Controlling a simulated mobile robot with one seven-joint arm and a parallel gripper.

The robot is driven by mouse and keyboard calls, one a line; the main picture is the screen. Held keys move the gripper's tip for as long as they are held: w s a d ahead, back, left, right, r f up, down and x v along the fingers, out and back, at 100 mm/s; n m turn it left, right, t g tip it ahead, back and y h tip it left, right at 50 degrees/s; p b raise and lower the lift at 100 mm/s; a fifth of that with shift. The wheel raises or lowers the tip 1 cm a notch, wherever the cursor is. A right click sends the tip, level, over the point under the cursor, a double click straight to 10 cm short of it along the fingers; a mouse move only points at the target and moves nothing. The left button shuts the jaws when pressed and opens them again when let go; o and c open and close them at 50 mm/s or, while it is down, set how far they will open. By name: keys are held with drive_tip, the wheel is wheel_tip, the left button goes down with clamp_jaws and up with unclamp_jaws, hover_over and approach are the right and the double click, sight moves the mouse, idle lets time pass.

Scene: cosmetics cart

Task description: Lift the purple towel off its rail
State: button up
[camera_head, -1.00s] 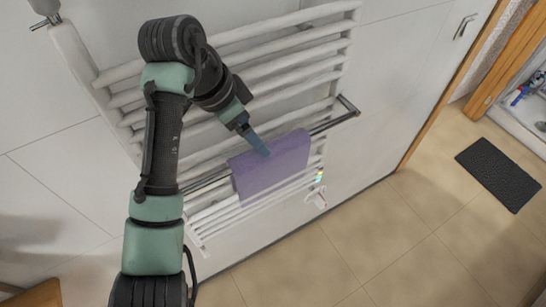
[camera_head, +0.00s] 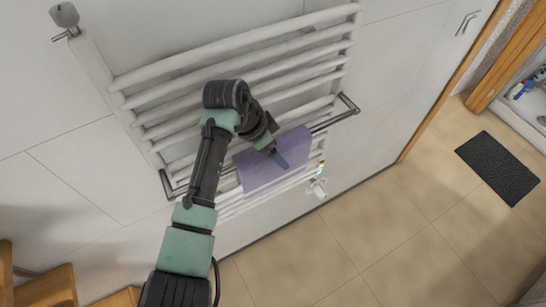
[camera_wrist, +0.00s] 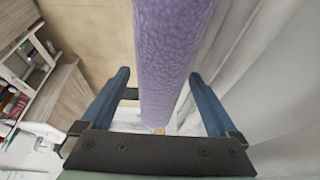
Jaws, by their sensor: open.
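The purple towel (camera_head: 255,174) hangs folded over a dark metal rail (camera_head: 332,121) in front of the white radiator. My gripper (camera_head: 280,161) is in front of the towel's upper middle in the head view and hides part of it. In the wrist view the towel (camera_wrist: 172,50) runs as a purple strip between the two blue fingers of my gripper (camera_wrist: 160,77). The fingers are open, with a gap on each side of the towel. The rail does not show in the wrist view.
The white ladder radiator (camera_head: 235,52) is on the wall behind the rail. A small white device (camera_head: 318,187) is near its lower right. A dark mat (camera_head: 497,167) lies on the tiled floor. Shelves with small items (camera_wrist: 12,100) show at the left of the wrist view.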

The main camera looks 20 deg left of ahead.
drive_tip(key=shift+f, duration=0.25)
idle(0.4)
clamp_jaws()
idle(0.5)
